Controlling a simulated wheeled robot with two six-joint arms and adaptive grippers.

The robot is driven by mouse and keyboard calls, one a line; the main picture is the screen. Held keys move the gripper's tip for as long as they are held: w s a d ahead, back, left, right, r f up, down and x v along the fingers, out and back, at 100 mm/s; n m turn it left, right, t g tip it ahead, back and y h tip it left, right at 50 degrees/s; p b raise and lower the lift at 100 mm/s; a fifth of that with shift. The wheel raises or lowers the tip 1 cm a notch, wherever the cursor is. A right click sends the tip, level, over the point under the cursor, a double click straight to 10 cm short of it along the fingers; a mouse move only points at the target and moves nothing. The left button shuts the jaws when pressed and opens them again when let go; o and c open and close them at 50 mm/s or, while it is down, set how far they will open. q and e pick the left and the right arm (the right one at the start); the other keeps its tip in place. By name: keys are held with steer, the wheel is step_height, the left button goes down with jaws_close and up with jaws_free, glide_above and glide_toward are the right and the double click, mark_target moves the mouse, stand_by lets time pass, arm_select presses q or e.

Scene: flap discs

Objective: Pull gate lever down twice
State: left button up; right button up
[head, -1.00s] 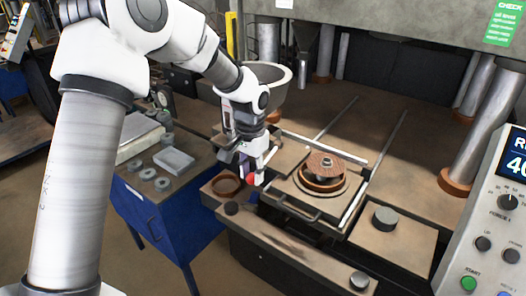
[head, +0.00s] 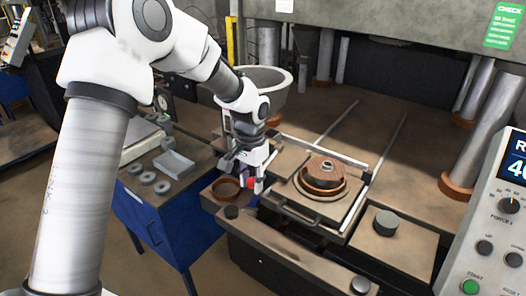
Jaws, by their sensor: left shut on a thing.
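The gate lever shows only as a red knob (head: 251,184) beside the front left of the press fixture. My left gripper (head: 254,182) reaches down to it from above and is shut on it. Its fingers hide most of the lever, so its shaft and exact angle cannot be seen. A brown flap disc (head: 323,170) sits on the round mould of the fixture, to the right of the gripper, with a metal centre post through it. My right gripper is not in view.
A brown ring (head: 226,188) lies just left of the gripper. A grey bowl (head: 262,90) stands behind my wrist. A blue cabinet (head: 155,225) carries grey rings and a tray (head: 174,163). A dark cylinder (head: 386,222) stands on the right plate. A control panel (head: 502,220) is at far right.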

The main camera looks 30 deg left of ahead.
arm_select(q)
step_height(320, 180, up, 6)
steer(key=p, duration=0.4)
steer(key=shift+f, duration=0.25)
steer(key=shift+w+r, duration=0.15)
steer(key=shift+r, duration=0.1)
steer(key=shift+r+p, duration=0.4)
steer(key=shift+r, duration=0.45)
steer(key=shift+w+r, duration=0.1)
steer(key=shift+r, duration=0.3)
steer(key=r, duration=0.4)
steer(key=shift+s+r, duration=0.15)
steer(key=shift+s, duration=0.05)
